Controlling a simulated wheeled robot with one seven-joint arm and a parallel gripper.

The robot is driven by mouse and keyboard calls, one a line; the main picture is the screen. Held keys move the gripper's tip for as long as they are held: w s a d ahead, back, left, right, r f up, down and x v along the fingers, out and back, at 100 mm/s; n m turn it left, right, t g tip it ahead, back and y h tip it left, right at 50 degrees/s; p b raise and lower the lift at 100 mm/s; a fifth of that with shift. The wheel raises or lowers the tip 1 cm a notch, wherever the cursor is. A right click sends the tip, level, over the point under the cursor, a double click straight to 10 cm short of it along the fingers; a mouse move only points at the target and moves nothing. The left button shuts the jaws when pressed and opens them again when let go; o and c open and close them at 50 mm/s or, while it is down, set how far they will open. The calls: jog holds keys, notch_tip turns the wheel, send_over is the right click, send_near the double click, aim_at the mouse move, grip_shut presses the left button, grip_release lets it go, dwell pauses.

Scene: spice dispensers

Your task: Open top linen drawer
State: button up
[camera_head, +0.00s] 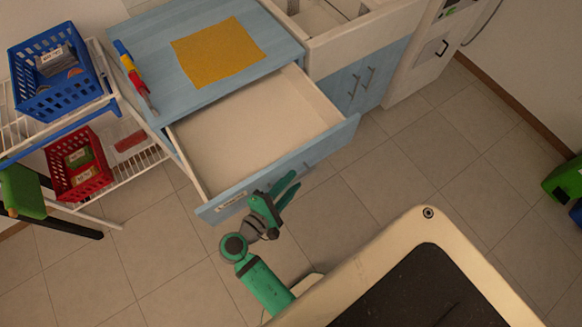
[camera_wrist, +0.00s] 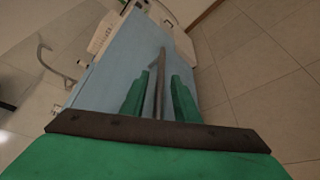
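The top drawer (camera_head: 250,125) of the light blue cabinet is pulled well out in the head view. Its inside is pale and empty. Its blue front (camera_head: 333,142) carries a small white label (camera_head: 231,201) near the left end. My green gripper (camera_head: 294,181) is at the outer side of this front, near its middle. In the wrist view, my gripper's fingers (camera_wrist: 160,74) stand apart on either side of a thin metal handle (camera_wrist: 158,100), with gaps showing beside the bar. Whether a finger touches the handle cannot be told.
A yellow cloth (camera_head: 217,53) and a red-blue-yellow tool lie on the cabinet top. A wire rack with a blue basket (camera_head: 55,70) and a red basket (camera_head: 78,163) stands at left. A cabinet with bar handles adjoins at right.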

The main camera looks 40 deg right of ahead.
jog(key=v, duration=1)
jog(key=shift+a+r, duration=0.2)
jog(key=shift+a, duration=0.15)
